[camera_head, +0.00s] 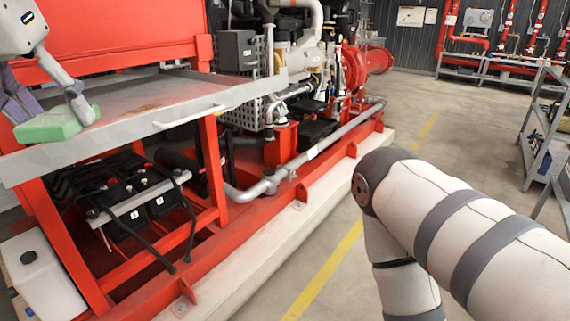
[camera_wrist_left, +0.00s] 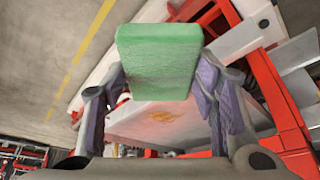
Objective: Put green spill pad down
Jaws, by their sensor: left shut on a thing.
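The green spill pad (camera_head: 50,125) is a pale green block at the left of the head view. It overlaps the left part of the grey metal tray (camera_head: 215,98); I cannot tell whether it touches the tray. My left gripper (camera_head: 47,104) is shut on the pad, with its purple-padded fingers on either side. In the left wrist view the pad (camera_wrist_left: 158,55) sits between the fingertips of the left gripper (camera_wrist_left: 160,82). A brownish stain (camera_wrist_left: 165,116) shows on the tray surface below it. My right gripper is out of view.
A red frame (camera_head: 212,165) carries the tray, with black batteries (camera_head: 130,195) underneath. A white handle (camera_head: 188,117) sticks out at the tray's front. The pump engine (camera_head: 300,60) stands behind to the right. My right arm is over open floor; a grey shelf (camera_head: 545,125) stands far right.

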